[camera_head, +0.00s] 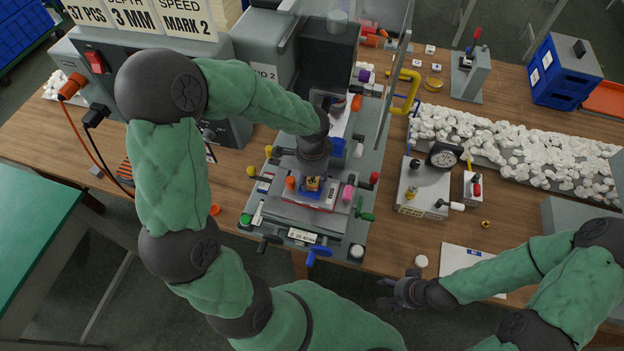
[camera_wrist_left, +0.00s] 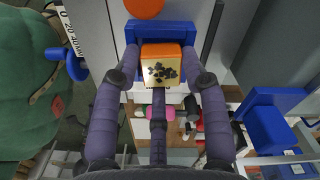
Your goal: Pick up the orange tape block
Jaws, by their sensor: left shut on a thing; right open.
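The orange tape block (camera_wrist_left: 162,66) has an orange top band and a cream face with black specks. It is between the fingers of my left gripper (camera_wrist_left: 163,82), which is shut on it. A blue holder (camera_wrist_left: 160,30) surrounds its far side; whether they touch I cannot tell. In the head view my left gripper (camera_head: 313,172) points down over the pad printer's front plate, and the block (camera_head: 313,184) shows small below it. My right gripper (camera_head: 393,292) is open and empty off the table's front edge.
The pad printer (camera_head: 290,215) has coloured knobs and levers around its front. A dial gauge block (camera_head: 424,188) stands to its right. A tray of white pieces (camera_head: 520,150) lies behind.

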